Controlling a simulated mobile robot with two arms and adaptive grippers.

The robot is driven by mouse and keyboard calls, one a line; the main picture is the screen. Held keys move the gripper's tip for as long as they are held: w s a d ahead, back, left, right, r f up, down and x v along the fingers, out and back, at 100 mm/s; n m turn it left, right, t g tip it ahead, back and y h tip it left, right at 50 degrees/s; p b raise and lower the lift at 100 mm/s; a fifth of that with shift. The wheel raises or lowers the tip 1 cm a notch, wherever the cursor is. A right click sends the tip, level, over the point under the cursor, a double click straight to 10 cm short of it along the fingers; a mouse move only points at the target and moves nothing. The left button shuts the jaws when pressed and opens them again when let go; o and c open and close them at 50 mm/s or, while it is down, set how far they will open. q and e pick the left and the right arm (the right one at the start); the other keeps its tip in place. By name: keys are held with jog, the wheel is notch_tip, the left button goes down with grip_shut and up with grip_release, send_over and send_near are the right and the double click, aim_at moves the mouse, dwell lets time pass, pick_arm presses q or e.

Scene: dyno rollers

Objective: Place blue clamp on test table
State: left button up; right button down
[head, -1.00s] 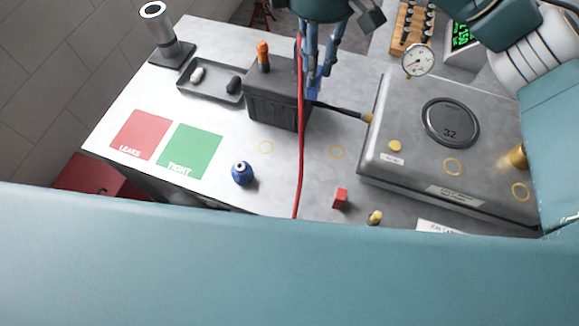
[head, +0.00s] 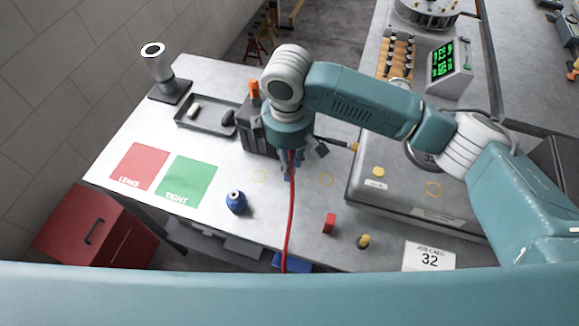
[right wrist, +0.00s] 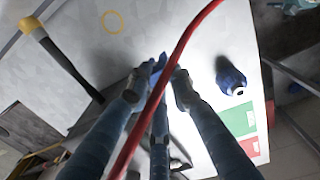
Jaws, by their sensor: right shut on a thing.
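My right gripper (head: 287,172) is over the middle of the pale grey test table (head: 205,228), in front of the dark box. In the right wrist view its fingers (right wrist: 160,76) are closed around a small bright blue piece, the blue clamp (right wrist: 157,66), which mostly hides between the fingertips. The clamp is close above the table surface; I cannot tell whether it touches. A red cable (head: 291,215) runs past the gripper and crosses in front of it in the wrist view. My left gripper is not in view.
A dark blue round fitting (head: 236,202) stands left of the gripper, by the green mat (head: 188,182) and red mat (head: 140,166). A grey machine (head: 400,215) fills the right side.

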notch_tip(320, 180, down, 4)
jog(key=shift+r+p, duration=0.25)
jog(key=shift+p, duration=0.15)
jog(key=shift+f, duration=0.55)
jog(key=c, duration=1.6)
grip_release()
jog(key=shift+o, duration=0.2)
jog(key=shift+w+r, duration=0.1)
jog(key=shift+r, duration=0.4)
jog(key=r+b, duration=0.1)
jog(key=r, duration=0.2)
jog(key=r+b, duration=0.1)
jog(key=r, duration=0.3)
jog(key=r+b, duration=0.1)
jog(key=r, duration=0.3)
jog(key=shift+s+r, duration=0.15)
jog(key=shift+s, duration=0.1)
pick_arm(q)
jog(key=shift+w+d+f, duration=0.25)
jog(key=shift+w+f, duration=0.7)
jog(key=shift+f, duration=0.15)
